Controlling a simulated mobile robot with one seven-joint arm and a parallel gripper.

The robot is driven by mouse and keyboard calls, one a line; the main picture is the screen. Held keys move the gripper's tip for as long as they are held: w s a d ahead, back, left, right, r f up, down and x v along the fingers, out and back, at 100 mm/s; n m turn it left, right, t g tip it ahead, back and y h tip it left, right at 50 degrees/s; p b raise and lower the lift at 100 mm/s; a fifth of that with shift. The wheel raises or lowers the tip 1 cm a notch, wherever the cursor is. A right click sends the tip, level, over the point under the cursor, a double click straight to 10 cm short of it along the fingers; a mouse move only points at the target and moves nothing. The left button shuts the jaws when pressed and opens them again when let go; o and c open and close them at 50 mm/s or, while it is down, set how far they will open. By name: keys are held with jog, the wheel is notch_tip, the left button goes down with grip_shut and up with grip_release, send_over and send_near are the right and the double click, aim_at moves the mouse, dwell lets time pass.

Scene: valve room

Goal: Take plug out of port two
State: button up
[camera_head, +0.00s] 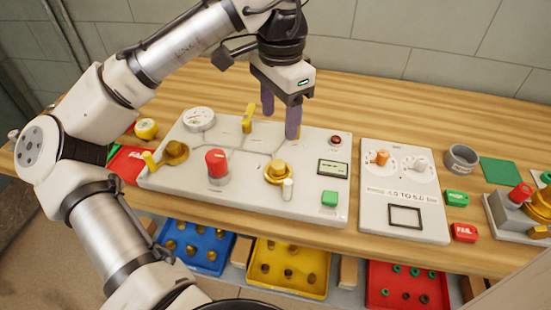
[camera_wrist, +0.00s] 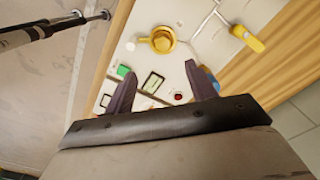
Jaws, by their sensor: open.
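The grey valve panel (camera_head: 245,195) lies on the wooden bench. A small white cylinder (camera_head: 288,190) stands by the front right yellow valve (camera_head: 277,172); a red capped cylinder (camera_head: 217,166) stands further left. A second panel (camera_head: 376,205) at the right carries an orange peg (camera_head: 381,157) and a white peg (camera_head: 420,164) on round white plates. I cannot read port numbers, nor tell which piece is the plug. My gripper (camera_head: 280,124) is open and empty above the back of the valve panel. In the wrist view, its fingers (camera_wrist: 160,75) are spread apart.
A gauge (camera_head: 199,119), a yellow lever (camera_head: 248,118), a red button (camera_head: 335,141) and a green button (camera_head: 329,198) rise from the valve panel. Blue (camera_head: 164,227), yellow (camera_head: 258,286) and red (camera_head: 372,300) bins sit below the bench. Bare wood lies behind the panels.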

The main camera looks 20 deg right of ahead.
send_over(278, 164)
jog(key=f, duration=0.7)
jog(key=shift+s+f, duration=0.2)
jog(key=shift+s, duration=0.15)
jog(key=shift+w+f+p, duration=0.2)
jog(key=shift+f+p, duration=0.1)
jog(key=shift+f, duration=1)
jog(key=shift+w+f+p, duration=0.15)
jog(key=shift+f+p, duration=0.1)
jog(key=shift+f, duration=1)
jog(key=c, duration=1.2)
